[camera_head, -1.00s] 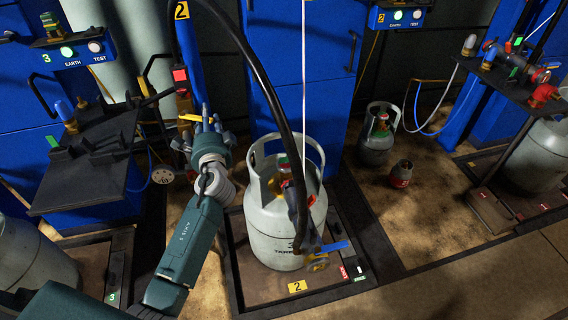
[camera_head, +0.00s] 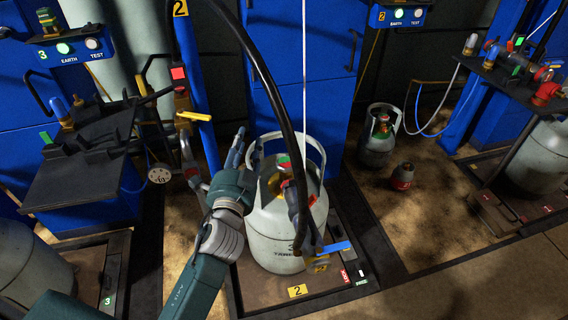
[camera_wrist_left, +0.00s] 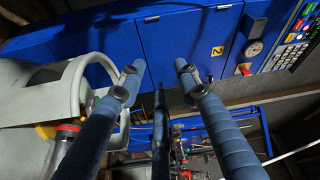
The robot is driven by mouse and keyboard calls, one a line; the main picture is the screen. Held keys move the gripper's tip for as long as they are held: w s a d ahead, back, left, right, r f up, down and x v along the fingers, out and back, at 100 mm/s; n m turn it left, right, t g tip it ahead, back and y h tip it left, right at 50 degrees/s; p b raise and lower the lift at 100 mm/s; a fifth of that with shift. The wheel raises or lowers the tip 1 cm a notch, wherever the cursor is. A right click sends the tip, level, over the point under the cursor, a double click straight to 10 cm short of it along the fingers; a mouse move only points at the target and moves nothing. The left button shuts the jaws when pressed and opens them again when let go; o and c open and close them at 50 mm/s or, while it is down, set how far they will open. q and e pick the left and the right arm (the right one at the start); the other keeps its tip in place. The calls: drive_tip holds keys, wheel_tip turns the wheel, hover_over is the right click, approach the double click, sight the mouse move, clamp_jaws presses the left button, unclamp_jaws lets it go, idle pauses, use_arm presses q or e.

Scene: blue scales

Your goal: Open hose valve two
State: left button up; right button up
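A grey gas cylinder (camera_head: 272,240) stands upright on the platform labelled 2. A black hose (camera_head: 262,70) arches down in front of it to a hose-end fitting with a blue lever (camera_head: 334,247), low at the cylinder's front. A yellow handle (camera_head: 195,116) sits on the blue post labelled 2, left of the cylinder. My left gripper (camera_head: 246,143) is at the cylinder's upper left, beside its collar. In the left wrist view its fingers (camera_wrist_left: 160,78) are spread with nothing between them. The collar (camera_wrist_left: 72,88) is close on the left there. My right gripper is not in view.
A black shelf (camera_head: 75,180) stands at the left. A smaller cylinder (camera_head: 376,140) and a small red-and-grey canister (camera_head: 402,176) stand on the floor right of the cylinder. Another black shelf (camera_head: 510,85) with fittings is at the far right. The brown floor at lower right is clear.

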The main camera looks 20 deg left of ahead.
use_arm(q)
drive_tip(key=s+d+r+n+t+h+b, duration=0.1)
drive_tip(key=s+d+r+h+b, duration=0.1)
drive_tip(key=d, duration=0.4)
drive_tip(key=s+d+r+t+h+b, duration=0.2)
drive_tip(key=s+d+r+h, duration=0.1)
drive_tip(key=s+d+h, duration=0.2)
drive_tip(key=shift+d+n+h+b, duration=0.35)
drive_tip(key=shift+d+n+h, duration=0.05)
drive_tip(key=shift+d, duration=0.15)
